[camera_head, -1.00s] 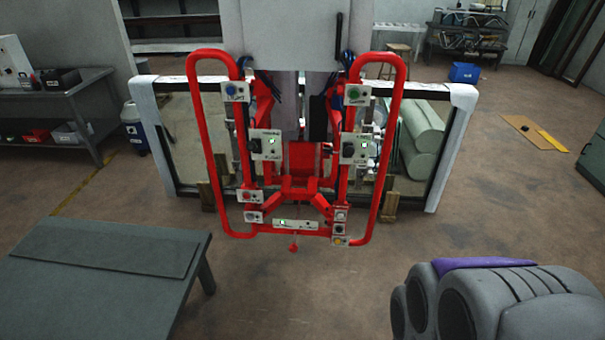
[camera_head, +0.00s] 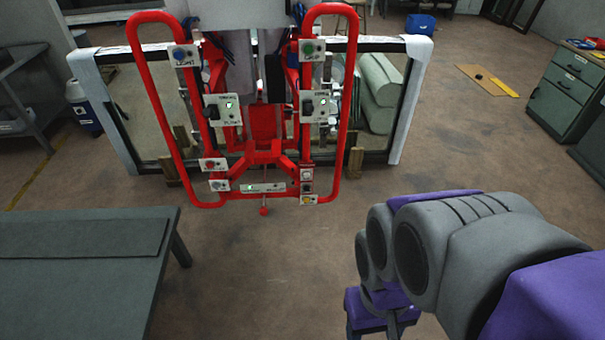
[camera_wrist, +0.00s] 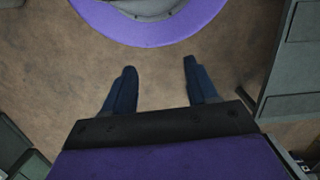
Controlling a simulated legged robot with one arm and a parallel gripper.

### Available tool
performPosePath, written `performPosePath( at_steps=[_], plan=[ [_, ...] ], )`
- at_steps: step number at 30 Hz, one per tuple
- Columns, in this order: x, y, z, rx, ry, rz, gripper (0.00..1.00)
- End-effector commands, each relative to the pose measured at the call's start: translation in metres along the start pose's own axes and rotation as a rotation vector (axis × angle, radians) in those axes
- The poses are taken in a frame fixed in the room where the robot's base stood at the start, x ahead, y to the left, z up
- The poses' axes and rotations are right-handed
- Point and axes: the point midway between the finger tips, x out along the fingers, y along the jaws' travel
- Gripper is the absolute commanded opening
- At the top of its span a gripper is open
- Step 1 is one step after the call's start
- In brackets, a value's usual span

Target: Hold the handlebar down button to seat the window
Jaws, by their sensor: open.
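The red manipulator frame with its two tall handlebar loops (camera_head: 350,110) stands in the upper middle of the head view. Small button boxes sit along the handlebars, among them one with a blue button (camera_head: 181,54) at upper left and one with a green button (camera_head: 311,49) at upper right. Lower boxes carry a red button (camera_head: 211,164) and a yellow button (camera_head: 308,199). Which one is the down button is too small to read. The white-cornered window (camera_head: 405,105) stands upright behind the frame. My gripper (camera_wrist: 158,85) is open and empty in the wrist view, over bare floor, away from the handlebars.
A grey table (camera_head: 70,285) stands at lower left, in front of the frame. A green drawer cabinet (camera_head: 567,92) stands at the right. Wooden blocks (camera_head: 354,162) are by the window's base. The floor between the table and my arm is clear.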

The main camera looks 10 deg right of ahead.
Motion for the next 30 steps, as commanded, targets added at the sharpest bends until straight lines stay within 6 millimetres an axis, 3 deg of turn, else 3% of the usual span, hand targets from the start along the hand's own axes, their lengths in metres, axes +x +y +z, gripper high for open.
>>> performPosePath(
  at_steps=[18,30],
  plan=[
    [0.0,0.0,0.0,0.0,0.0,0.0,0.0],
    [0.0,0.0,0.0,0.0,0.0,0.0,0.0]
  ],
)
